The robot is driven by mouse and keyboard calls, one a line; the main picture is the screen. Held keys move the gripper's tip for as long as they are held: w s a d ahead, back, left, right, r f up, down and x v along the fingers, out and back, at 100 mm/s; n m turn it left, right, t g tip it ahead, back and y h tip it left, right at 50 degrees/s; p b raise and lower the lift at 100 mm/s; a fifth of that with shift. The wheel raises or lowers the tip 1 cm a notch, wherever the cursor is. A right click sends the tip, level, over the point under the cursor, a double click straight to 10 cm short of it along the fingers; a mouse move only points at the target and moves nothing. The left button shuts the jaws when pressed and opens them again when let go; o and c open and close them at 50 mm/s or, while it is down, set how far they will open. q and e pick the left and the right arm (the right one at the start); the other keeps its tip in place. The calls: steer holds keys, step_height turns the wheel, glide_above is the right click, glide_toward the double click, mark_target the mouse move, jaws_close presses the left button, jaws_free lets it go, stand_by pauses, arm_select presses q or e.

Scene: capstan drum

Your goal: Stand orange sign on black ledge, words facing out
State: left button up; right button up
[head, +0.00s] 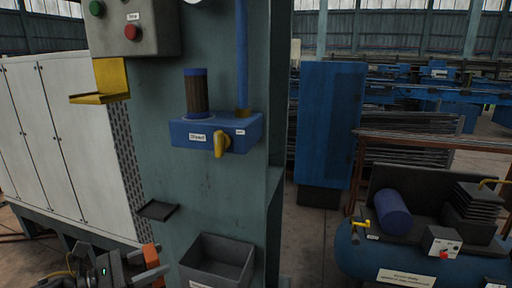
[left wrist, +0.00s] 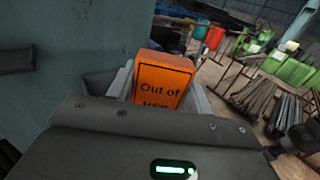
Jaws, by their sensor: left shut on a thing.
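The orange sign (head: 152,257) is at the lower left of the head view, held in my left gripper (head: 148,268). In the left wrist view the sign (left wrist: 165,75) stands between the fingers, with the words "Out of" readable toward that camera and the line below partly hidden by the gripper body. The black ledge (head: 157,211) is a small, empty shelf on the green column, above the sign in the head picture. A dark ledge also shows at the left edge of the left wrist view (left wrist: 15,61). My right gripper is not in view.
A dark open bin (head: 217,262) is on the column to the right of the sign. Above are a blue box with a yellow valve handle (head: 220,143), a yellow bracket (head: 105,82) and a button box (head: 130,27). White cabinets (head: 70,140) stand at left.

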arm_select(q)
steer(key=s+f+n+t+y, duration=0.4)
steer(key=f+n+t+y, duration=0.1)
steer(key=f, duration=0.4)
steer(key=shift+s+d+y, duration=0.2)
steer(key=shift+y, duration=0.5)
